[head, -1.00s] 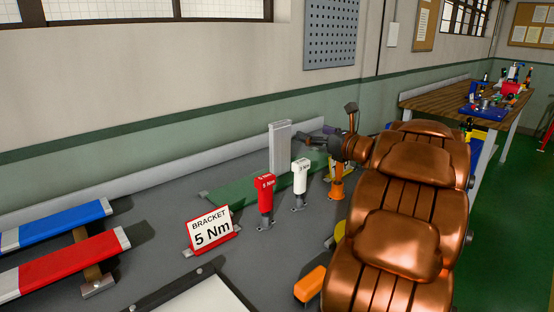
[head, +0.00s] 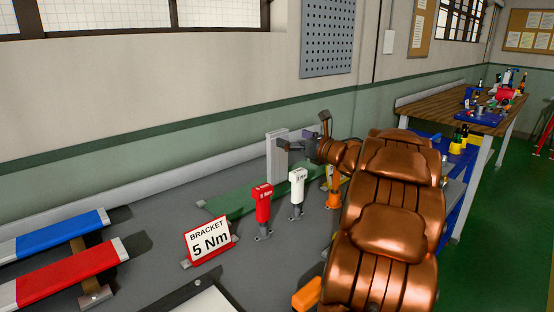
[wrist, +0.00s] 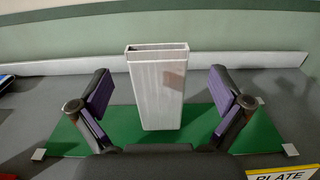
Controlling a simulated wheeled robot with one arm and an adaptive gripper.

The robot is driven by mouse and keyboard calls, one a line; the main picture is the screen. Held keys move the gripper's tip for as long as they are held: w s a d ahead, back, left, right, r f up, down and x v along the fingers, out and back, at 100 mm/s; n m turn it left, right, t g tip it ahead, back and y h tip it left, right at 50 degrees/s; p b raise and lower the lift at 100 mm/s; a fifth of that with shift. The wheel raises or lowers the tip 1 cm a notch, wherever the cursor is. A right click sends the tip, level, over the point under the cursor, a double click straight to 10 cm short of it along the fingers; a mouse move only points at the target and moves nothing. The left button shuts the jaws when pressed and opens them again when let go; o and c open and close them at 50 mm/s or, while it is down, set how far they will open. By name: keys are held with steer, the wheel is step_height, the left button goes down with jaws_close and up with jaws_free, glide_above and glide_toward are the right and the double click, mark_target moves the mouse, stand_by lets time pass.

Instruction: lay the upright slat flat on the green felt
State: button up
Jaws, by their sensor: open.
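The slat (head: 272,160) is a pale grey, hollow profile standing upright on the green felt (head: 235,199) near the back wall. In the wrist view the slat (wrist: 157,92) stands between my fingers, its open top end showing, with a gap on each side. My gripper (head: 302,143) is open at the slat's upper part in the head view; in the wrist view its purple-padded fingers (wrist: 162,98) flank the slat. The green felt (wrist: 70,133) spreads out to both sides under it. My arm hides part of the bench to the right.
A red driver (head: 262,205) and a white driver (head: 297,188) stand in front of the felt. A "BRACKET 5 Nm" sign (head: 208,241) is left of them. Blue (head: 62,233) and red (head: 75,270) bars lie at left. A yellow "PLATE" sign (wrist: 285,173) is at lower right.

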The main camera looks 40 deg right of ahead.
mark_target(280, 133)
steer(key=w, duration=0.1)
steer(key=w+p, duration=0.1)
steer(key=w, duration=0.1)
steer(key=shift+w+a+r, duration=0.15)
steer(key=shift+a, duration=0.05)
steer(key=shift+w, duration=0.55)
steer(key=c, duration=1.6)
